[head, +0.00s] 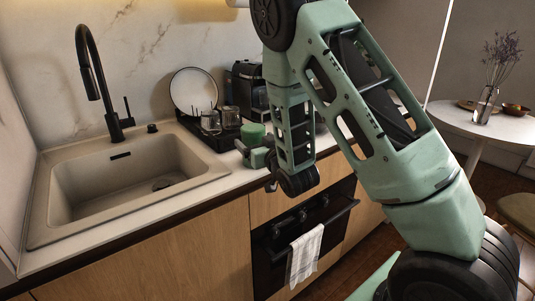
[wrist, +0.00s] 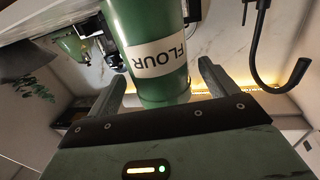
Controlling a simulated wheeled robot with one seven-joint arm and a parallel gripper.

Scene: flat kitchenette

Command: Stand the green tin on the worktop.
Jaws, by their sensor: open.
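The green tin (head: 254,133) shows in the head view at the worktop's front part, right of the sink, and looks upright. My gripper (head: 250,153) is at its lower part and hides its base, so I cannot tell whether it touches the worktop (head: 217,183). In the wrist view the tin (wrist: 150,28) has a white FLOUR label and stands between the two fingers of my gripper (wrist: 164,78). The fingers are open, one on each side, with a visible gap at the right finger.
A black dish rack (head: 213,134) with a plate (head: 194,91) and cups stands behind the tin. A dark coffee machine (head: 248,85) is at the back. The sink (head: 125,174) lies left, with a black tap (head: 92,75). A towel (head: 304,253) hangs below on the oven handle.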

